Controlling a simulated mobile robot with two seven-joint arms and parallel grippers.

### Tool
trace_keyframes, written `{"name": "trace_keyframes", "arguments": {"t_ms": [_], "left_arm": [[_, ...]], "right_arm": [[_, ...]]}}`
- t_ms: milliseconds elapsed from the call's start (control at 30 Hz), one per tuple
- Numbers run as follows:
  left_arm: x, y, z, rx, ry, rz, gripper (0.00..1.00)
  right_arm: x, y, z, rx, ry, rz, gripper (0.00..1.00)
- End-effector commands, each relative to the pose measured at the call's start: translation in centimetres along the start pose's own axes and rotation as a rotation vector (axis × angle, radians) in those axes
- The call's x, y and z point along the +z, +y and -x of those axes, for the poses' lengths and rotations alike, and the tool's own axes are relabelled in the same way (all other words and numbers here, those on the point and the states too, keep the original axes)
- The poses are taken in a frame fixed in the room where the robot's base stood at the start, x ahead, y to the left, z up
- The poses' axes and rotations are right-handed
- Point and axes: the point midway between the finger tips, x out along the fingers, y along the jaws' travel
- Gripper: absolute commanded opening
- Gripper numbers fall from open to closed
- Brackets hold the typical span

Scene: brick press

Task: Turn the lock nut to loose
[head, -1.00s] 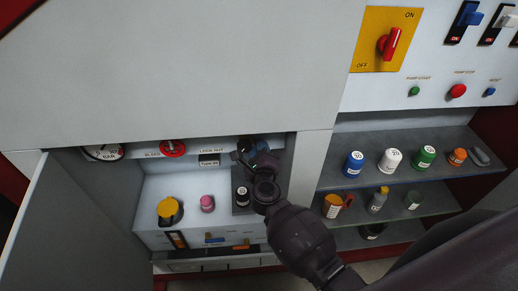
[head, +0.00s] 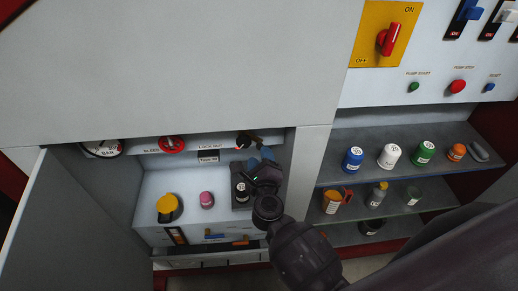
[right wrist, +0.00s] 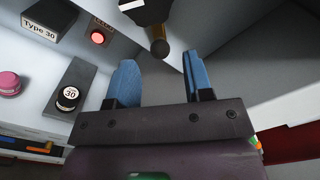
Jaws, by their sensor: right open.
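My right gripper (head: 266,155) is just below and right of the lock nut. Its blue fingers also show in the right wrist view (right wrist: 160,78), spread apart with nothing between them. The left gripper is out of view.
A pink jar (head: 207,199) and a yellow-topped container (head: 168,207) stand further left. A compartment wall (head: 304,170) is close on the right. A red BLEED knob (head: 172,144) is at the back.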

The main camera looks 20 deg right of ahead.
Motion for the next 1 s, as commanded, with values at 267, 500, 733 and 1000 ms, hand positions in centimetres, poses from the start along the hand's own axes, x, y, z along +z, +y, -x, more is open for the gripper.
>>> {"name": "trace_keyframes", "arguments": {"t_ms": [267, 500, 733, 1000], "left_arm": [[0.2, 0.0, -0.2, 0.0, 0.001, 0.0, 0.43], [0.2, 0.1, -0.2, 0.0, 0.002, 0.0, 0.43], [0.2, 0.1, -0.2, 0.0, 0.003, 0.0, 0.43], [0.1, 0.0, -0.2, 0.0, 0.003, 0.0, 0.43]], "right_arm": [[-0.1, 0.1, 4.2, 0.001, 0.001, 0.0, 0.47], [0.0, 0.0, 5.5, 0.0, 0.0, 0.0, 0.47], [0.0, 0.0, 5.5, 0.0, 0.0, 0.0, 0.47], [0.0, 0.0, 5.5, 0.0, 0.0, 0.001, 0.47]]}}
